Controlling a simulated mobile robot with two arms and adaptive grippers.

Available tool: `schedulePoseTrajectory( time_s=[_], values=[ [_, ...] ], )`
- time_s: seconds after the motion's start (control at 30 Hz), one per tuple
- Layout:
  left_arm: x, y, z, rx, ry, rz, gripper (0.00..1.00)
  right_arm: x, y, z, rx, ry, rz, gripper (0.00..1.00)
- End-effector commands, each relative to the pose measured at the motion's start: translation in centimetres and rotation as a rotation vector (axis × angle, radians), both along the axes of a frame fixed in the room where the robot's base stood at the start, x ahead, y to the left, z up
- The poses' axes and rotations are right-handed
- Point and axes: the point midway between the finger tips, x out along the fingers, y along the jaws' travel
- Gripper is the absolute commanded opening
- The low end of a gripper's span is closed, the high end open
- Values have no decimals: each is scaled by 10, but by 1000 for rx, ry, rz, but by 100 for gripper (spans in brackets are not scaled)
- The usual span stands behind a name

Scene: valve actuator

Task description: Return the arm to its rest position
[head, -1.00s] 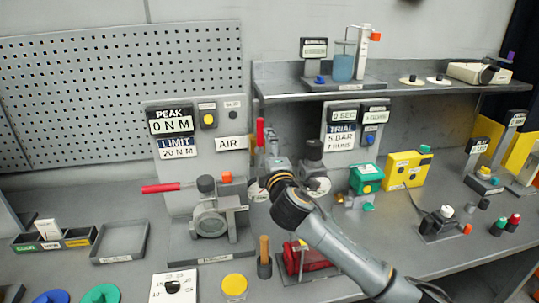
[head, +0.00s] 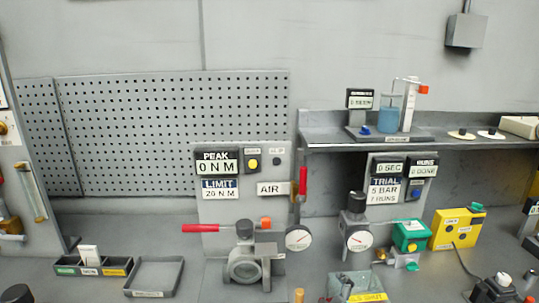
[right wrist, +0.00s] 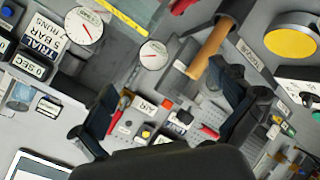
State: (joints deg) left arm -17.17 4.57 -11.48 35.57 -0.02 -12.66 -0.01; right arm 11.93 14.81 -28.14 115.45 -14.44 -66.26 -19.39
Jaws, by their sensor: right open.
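My right gripper (right wrist: 165,80) shows in the right wrist view, its two dark fingers spread apart with nothing between them. The bench and its panels lie beyond the fingers, seen tilted. No arm or gripper of mine shows in the head view. My left gripper is in neither view. The valve (head: 243,265) with the red lever (head: 201,228) stands on the bench in the head view. The peak and limit panel (head: 217,162) is behind it and reads 0 N M.
A wooden handle (right wrist: 207,48) and a yellow disc (right wrist: 292,40) lie beyond the right finger. Two gauges (head: 298,238) (head: 360,241), a green box (head: 409,236) and a yellow box (head: 456,228) stand on the bench. A tray (head: 154,275) is at left, below the pegboard (head: 175,135).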

Motion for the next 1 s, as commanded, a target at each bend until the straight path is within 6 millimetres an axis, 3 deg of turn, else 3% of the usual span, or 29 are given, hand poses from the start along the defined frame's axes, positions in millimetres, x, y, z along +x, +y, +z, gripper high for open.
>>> schedulePoseTrajectory(
  time_s=[0.03, 0.1, 0.2, 0.3, 0.5, 0.77, 1.0],
  values=[
    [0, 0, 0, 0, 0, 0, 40, -29, -5, -24, 75, 81, -42, 100],
    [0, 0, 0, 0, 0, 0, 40, -68, -14, -52, 174, 187, -114, 100],
    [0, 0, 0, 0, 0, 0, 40, -123, -27, -82, 289, 327, -219, 100],
    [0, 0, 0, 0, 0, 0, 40, -168, -36, -101, 369, 433, -307, 100],
    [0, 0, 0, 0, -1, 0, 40, -237, -50, -119, 464, 583, -444, 100],
    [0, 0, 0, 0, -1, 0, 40, -310, -63, -127, 538, 729, -596, 100],
    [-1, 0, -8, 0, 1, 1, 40, -298, -61, -188, 532, 752, -605, 100]
  ],
)
